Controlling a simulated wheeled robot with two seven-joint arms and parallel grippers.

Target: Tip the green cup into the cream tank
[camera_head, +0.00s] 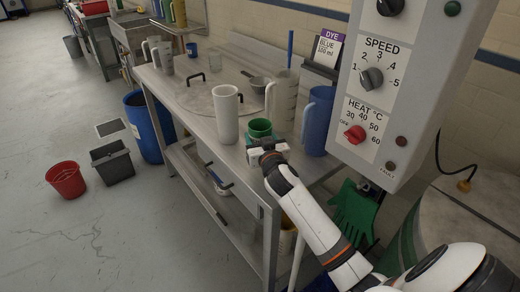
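The small green cup (260,128) stands upright on the steel bench near its front right corner. My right gripper (266,146), on the arm coming in from the lower right, is at the near side of the cup and overlaps its lower part. Its fingers are too small and hidden to tell whether they are closed on the cup. My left gripper is not in view. No vessel can be told for certain as the cream tank. A tall cream-white jug (226,115) stands on the bench just left of the cup.
A blue jug (318,120) and a pale jug (285,100) stand close behind and right of the cup. A control panel (375,150) hangs at the right. A round lid (203,101) lies on the bench. Buckets stand on the floor at left.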

